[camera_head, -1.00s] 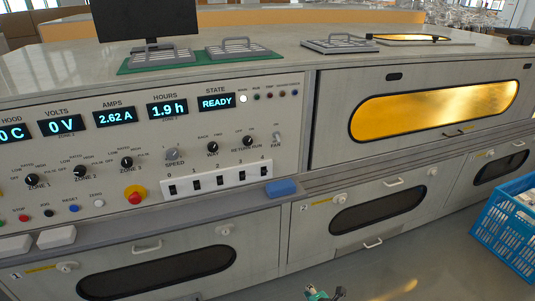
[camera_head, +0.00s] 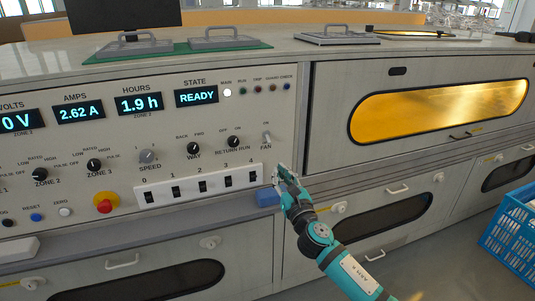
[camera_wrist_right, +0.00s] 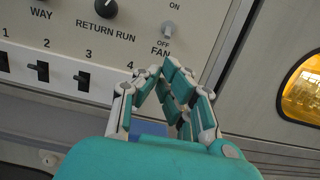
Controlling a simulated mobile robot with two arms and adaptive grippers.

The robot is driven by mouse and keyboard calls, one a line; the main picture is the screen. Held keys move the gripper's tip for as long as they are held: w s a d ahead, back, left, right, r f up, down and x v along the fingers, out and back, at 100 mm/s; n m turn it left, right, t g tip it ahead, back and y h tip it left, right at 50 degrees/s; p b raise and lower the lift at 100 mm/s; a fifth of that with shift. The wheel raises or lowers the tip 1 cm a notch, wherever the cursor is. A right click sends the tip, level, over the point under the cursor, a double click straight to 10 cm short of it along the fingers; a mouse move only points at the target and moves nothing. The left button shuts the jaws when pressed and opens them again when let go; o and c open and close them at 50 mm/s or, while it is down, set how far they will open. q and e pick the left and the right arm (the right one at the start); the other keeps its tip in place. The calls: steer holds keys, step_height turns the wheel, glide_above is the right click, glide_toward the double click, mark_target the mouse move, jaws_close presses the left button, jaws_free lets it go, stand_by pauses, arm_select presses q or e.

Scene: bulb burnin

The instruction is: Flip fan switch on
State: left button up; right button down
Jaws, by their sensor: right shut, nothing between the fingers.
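The fan switch (camera_head: 266,136) is a small pale toggle at the right end of the control panel, above the label FAN. In the right wrist view the fan switch (camera_wrist_right: 168,30) sits between the marks ON above and OFF below. My right gripper (camera_head: 279,170) is just below and slightly right of the switch, in front of the panel. In the right wrist view my right gripper (camera_wrist_right: 164,74) is shut and empty, its tips just below the FAN label and apart from the switch. My left gripper is not in view.
A white strip of numbered rocker switches (camera_head: 203,184) lies left of my right gripper. A blue block (camera_head: 267,197) sits on the ledge behind it. The oven door with a glowing window (camera_head: 440,111) is to the right. A blue crate (camera_head: 510,230) stands at far right.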

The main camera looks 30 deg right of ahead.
mark_target(265, 145)
steer(key=x, duration=0.9)
steer(key=shift+w+d+f, duration=0.1)
steer(key=shift+w+d, duration=0.1)
steer(key=shift+w, duration=0.35)
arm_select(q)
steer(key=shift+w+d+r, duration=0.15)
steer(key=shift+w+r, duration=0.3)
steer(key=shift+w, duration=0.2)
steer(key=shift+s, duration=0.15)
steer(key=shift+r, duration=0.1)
